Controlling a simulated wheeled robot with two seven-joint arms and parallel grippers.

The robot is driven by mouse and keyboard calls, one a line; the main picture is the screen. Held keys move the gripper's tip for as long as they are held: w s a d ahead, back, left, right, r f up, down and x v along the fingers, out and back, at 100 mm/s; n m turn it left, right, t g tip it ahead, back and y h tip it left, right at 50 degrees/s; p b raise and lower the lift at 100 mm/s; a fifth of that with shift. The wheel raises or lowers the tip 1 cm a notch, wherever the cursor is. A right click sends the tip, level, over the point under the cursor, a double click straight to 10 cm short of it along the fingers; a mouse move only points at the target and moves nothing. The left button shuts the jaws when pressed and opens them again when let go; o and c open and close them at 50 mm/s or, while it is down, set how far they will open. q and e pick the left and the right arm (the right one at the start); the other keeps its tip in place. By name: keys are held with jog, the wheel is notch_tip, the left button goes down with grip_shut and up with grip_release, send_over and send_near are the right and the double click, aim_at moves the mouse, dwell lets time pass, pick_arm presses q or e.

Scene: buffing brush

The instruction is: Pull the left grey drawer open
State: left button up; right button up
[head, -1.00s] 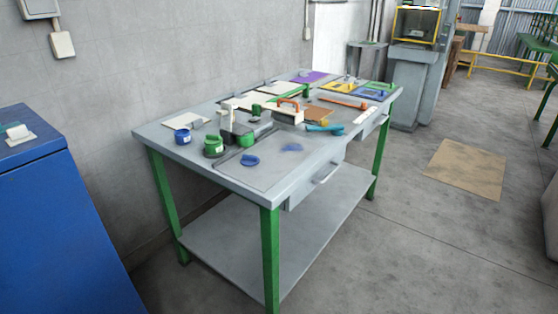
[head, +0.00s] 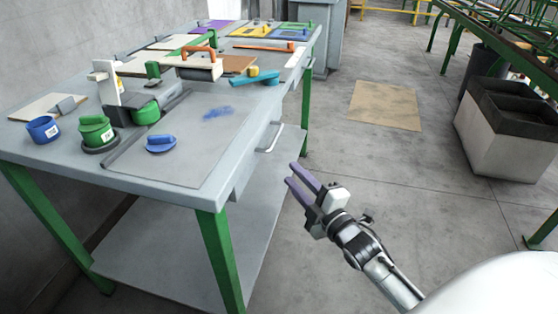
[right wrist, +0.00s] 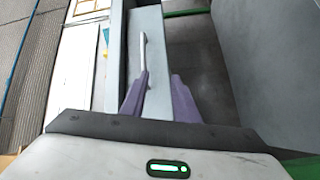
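The left grey drawer (head: 247,170) is under the near end of the grey workbench and looks shut. Its pale bar handle (head: 271,138) sticks out from its front. My right gripper (head: 289,174) is open and empty, with purple fingers, to the right of and below the handle in the head view, apart from it. In the right wrist view the handle (right wrist: 143,55) lies ahead of the open fingers (right wrist: 158,90), lined up with the left finger, which overlaps its lower end in the picture. My left gripper is not in view.
A green leg (head: 219,258) stands near the drawer. The floor to the right is open around a brown mat (head: 385,106).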

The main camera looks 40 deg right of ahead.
jog(key=w+d+r+n+t+b, duration=0.1)
jog(key=w+d+r+b, duration=0.1)
jog(key=w, duration=0.9)
jog(key=shift+w+d+r, duration=0.25)
jog(key=shift+d+r, duration=0.25)
jog(key=shift+r, duration=0.35)
jog(key=shift+c, duration=0.3)
grip_shut()
